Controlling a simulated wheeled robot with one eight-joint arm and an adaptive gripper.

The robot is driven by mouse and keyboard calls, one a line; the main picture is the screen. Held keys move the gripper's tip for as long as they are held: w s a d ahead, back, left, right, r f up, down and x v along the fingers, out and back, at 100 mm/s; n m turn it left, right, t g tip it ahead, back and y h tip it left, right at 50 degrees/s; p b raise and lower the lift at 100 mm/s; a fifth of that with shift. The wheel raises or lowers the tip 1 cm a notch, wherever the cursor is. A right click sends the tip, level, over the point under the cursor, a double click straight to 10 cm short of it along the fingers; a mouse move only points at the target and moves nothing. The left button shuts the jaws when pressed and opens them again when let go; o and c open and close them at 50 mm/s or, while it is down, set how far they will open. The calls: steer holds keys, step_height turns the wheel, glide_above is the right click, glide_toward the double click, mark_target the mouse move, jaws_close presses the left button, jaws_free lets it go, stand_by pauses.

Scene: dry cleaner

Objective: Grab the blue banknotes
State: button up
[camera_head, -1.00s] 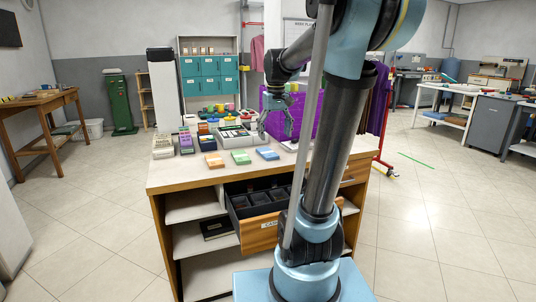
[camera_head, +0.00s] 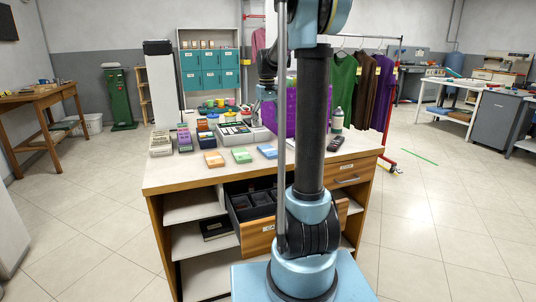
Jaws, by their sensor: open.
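The blue banknotes (camera_head: 267,151) lie as a small flat stack on the counter top (camera_head: 180,178), just left of my arm's column. A green stack (camera_head: 241,155) and an orange stack (camera_head: 214,159) lie in a row to their left. My gripper (camera_head: 267,94) is small in the picture, above the back part of the counter, apart from the blue banknotes. It is open with nothing seen in it. My arm's rod and column hide part of the area beside it.
An open drawer (camera_head: 262,222) with dark compartments juts from the counter front. Behind the banknotes stand a cash register (camera_head: 235,134), a purple item (camera_head: 277,120) and several small boxes. A bottle (camera_head: 338,120) and a dark handheld device (camera_head: 337,143) are at the right.

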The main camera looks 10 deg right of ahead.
glide_above(268, 149)
step_height(268, 149, down, 7)
steer(key=shift+a+r, duration=0.1)
steer(key=shift+a, duration=0.05)
steer(key=shift+s+d+f, duration=0.1)
steer(key=shift+d+f, duration=0.05)
steer(key=shift+f, duration=1.25)
steer(key=shift+s+d+f, duration=0.1)
steer(key=shift+d+f, duration=0.05)
steer(key=shift+f, duration=1.2)
steer(key=shift+c, duration=0.4)
steer(key=shift+a, duration=0.1)
steer(key=c, duration=1.1)
